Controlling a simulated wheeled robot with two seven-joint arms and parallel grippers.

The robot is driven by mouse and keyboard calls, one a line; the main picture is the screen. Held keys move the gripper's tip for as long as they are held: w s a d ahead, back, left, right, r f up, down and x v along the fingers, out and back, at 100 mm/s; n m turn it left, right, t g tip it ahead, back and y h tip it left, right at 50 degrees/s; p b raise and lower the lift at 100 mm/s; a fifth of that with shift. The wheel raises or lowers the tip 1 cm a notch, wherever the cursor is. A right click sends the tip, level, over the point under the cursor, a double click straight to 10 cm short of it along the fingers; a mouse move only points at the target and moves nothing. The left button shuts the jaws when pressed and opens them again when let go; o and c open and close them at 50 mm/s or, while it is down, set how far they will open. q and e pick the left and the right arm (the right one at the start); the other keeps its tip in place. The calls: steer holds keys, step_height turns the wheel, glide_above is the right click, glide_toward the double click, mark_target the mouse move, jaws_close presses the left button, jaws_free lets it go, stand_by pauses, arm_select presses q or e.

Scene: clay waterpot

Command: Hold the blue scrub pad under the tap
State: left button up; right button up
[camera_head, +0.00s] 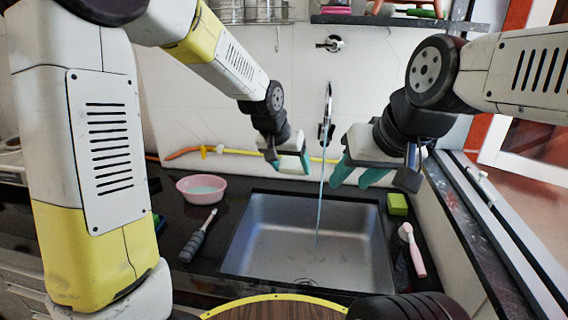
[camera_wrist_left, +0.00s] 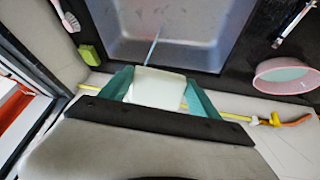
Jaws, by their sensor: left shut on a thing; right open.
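My left gripper (camera_head: 288,160) is shut on a scrub pad, which looks pale, almost white, between the teal fingers in the left wrist view (camera_wrist_left: 157,88). In the head view the pad is hard to make out. The tap (camera_head: 327,128) on the back wall runs a thin stream of water (camera_head: 320,200) into the steel sink (camera_head: 270,222). My left gripper is just left of the stream in the head view. In the wrist view the stream meets the pad's far edge, but I cannot tell whether they touch. My right gripper (camera_head: 360,172) is open and empty, right of the stream.
A pink bowl (camera_head: 201,194) and a grey-handled brush (camera_head: 198,238) lie left of the sink. A yellow-green sponge (camera_head: 397,204) and a pink-handled brush (camera_head: 413,250) lie right of it. A yellow hose (camera_head: 235,152) runs along the back wall. A shelf (camera_head: 390,21) is above.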

mark_target(300, 165)
arm_select(q)
steer(key=w+d+f, duration=0.2)
steer(key=w+d, duration=0.5)
steer(key=w, duration=0.3)
steer(key=shift+w+d+f, duration=0.3)
steer(key=shift+d+f, duration=0.05)
stand_by(0.6)
steer(key=s+a, duration=0.4)
steer(key=s, duration=0.2)
steer(key=shift+s+a, duration=0.3)
steer(key=shift+a, duration=0.05)
stand_by(0.4)
stand_by(0.7)
steer(key=shift+r, duration=0.1)
stand_by(0.3)
steer(key=shift+s+a+r, duration=0.75)
steer(key=shift+s+r, duration=0.25)
steer(key=shift+s+a+r, duration=0.7)
steer(key=shift+s+r, duration=0.25)
steer(key=shift+s, duration=0.05)
